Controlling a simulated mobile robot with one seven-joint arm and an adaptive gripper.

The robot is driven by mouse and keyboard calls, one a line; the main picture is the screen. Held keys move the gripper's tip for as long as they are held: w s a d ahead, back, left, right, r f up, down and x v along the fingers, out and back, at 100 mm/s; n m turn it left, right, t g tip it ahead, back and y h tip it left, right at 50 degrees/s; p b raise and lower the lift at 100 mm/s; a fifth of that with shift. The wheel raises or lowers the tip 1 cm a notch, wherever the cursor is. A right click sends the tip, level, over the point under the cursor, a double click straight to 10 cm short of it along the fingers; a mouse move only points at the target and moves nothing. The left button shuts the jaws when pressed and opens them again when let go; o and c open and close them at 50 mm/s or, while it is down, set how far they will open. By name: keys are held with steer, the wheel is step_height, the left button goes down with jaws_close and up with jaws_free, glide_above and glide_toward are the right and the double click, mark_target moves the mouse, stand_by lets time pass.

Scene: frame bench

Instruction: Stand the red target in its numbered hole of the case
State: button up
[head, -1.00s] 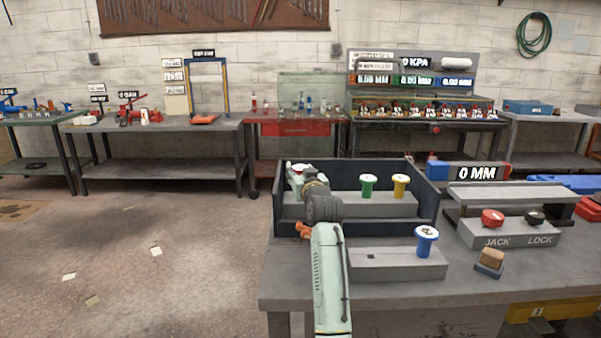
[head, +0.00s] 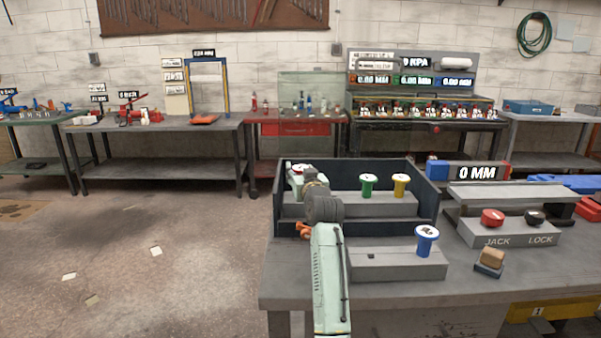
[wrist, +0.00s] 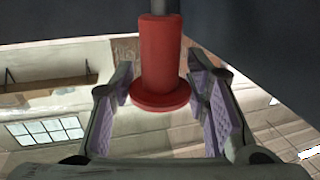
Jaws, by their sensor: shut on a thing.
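The red target (wrist: 160,52) is between the purple pads of my gripper (wrist: 160,85) in the wrist view, with its wide flange between them and a grey stem at the picture's top. In the head view, my gripper (head: 300,181) is shut on it at the left inside the dark blue case (head: 427,196). Only a small part of the red target (head: 297,167) shows there, with a pale top. My arm and gripper hide the left part of the case's grey block (head: 375,205), so I cannot tell whether the stem is in a hole.
A green target (head: 368,187) and a yellow target (head: 401,187) stand upright in the case's block. In front, a blue target (head: 426,242) stands on a grey block (head: 400,268) beside a small square hole. The jack and lock unit (head: 512,233) is at the right.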

steer(key=shift+f, duration=0.3)
steer(key=shift+s+f+b, duration=0.1)
steer(key=shift+f+b, duration=0.15)
steer(key=shift+b, duration=0.05)
steer(key=o, duration=0.8)
steer(key=shift+c, duration=0.2)
steer(key=o, duration=0.5)
steer(key=shift+f, duration=0.2)
steer(key=shift+s, duration=0.1)
steer(key=r+v, duration=0.1)
steer(key=v, duration=0.7)
steer(key=shift+r, duration=0.15)
